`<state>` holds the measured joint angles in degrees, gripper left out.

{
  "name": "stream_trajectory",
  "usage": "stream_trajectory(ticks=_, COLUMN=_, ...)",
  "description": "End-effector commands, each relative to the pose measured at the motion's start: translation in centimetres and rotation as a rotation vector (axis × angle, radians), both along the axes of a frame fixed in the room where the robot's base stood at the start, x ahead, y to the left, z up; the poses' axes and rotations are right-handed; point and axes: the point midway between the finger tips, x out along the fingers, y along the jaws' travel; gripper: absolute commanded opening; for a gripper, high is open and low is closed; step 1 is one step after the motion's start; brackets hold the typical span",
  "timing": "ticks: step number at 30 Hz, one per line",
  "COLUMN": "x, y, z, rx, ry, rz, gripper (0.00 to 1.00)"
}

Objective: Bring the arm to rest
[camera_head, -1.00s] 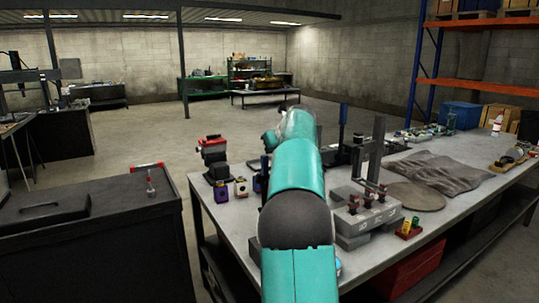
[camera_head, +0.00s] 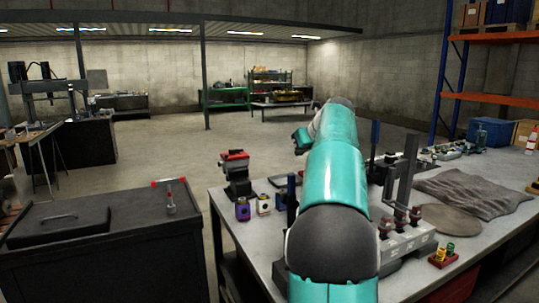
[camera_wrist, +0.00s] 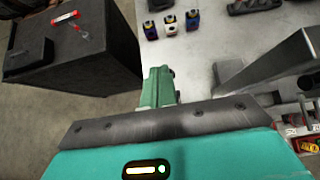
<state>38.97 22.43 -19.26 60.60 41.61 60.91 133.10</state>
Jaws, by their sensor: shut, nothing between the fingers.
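My arm, teal with dark grey joints, reaches out over the workbench (camera_head: 405,281) in the head view. Its far end bends left above the bench's back part. In the wrist view my gripper (camera_wrist: 158,86) shows as green fingers beyond a dark plate. The fingers are together with nothing between them. They are over the gap between the bench edge and the black cabinet (camera_wrist: 105,68). In the head view the fingers cannot be made out clearly.
A red-topped vise (camera_head: 236,172) and small purple (camera_head: 242,210) and white (camera_head: 264,204) blocks stand left of my arm. A grey fixture with an upright post (camera_head: 405,170) stands close on the right. A grey cloth (camera_head: 470,190) lies farther right. Open floor lies behind the bench.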

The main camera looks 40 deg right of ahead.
Motion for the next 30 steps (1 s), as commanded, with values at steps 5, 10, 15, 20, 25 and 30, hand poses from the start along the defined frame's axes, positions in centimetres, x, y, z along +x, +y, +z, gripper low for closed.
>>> stream_trajectory(ticks=5, x=-0.2, y=0.1, z=0.2, rx=-0.002, ry=-0.002, rz=0.000, gripper=0.00)
stream_trajectory(ticks=10, x=-0.2, y=1.4, z=0.3, rx=-0.034, ry=0.013, rz=0.044, gripper=0.00)
stream_trajectory(ticks=15, x=-0.3, y=8.2, z=0.2, rx=-0.212, ry=0.089, rz=0.290, gripper=0.00)
stream_trajectory(ticks=20, x=-1.6, y=17.4, z=-1.2, rx=-0.476, ry=0.184, rz=0.654, gripper=0.00)
stream_trajectory(ticks=25, x=-4.4, y=27.0, z=-3.7, rx=-0.784, ry=0.256, rz=1.069, gripper=0.00)
stream_trajectory(ticks=30, x=-8.9, y=35.6, z=-7.2, rx=-1.122, ry=0.299, rz=1.501, gripper=0.00)
